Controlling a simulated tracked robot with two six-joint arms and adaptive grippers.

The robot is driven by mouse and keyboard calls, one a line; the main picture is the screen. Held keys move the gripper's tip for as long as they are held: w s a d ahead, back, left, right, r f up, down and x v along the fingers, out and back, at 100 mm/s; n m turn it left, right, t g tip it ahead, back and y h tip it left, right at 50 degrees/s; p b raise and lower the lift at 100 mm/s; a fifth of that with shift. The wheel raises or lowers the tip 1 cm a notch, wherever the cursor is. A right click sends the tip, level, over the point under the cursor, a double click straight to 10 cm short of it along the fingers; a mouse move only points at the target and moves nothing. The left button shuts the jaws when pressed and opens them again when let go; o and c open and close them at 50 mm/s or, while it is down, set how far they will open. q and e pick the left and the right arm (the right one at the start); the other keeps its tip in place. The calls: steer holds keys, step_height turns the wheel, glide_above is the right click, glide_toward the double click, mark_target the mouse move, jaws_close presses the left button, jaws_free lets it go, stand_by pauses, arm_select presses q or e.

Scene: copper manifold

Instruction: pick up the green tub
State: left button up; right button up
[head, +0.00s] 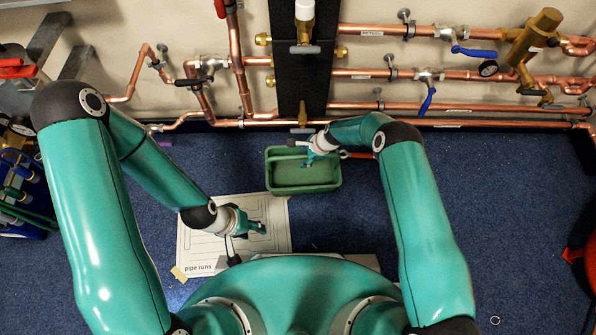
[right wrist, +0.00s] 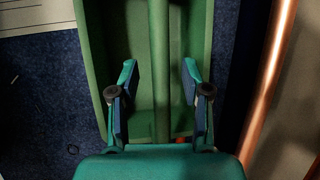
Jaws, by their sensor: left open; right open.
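The green tub (head: 290,178) stands on the blue carpet below the copper pipes, in the middle of the head view. My right gripper (head: 308,160) is over the tub's right part in that view. In the right wrist view the tub (right wrist: 203,30) fills the middle, with a green bar (right wrist: 159,60) running along it. My right gripper's fingers (right wrist: 160,82) are open, one on each side of the bar and apart from it. My left gripper (head: 246,236) is open and empty over the white sheet, left of the tub.
The white "pipe runs" sheet (head: 197,243) lies left of the tub. Copper pipes (head: 460,123) run along the wall just behind it, and one (right wrist: 271,75) passes close beside it in the right wrist view. A black panel (head: 301,85) stands behind.

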jaws_close()
steer(key=shift+r, duration=0.2)
stand_by(0.5)
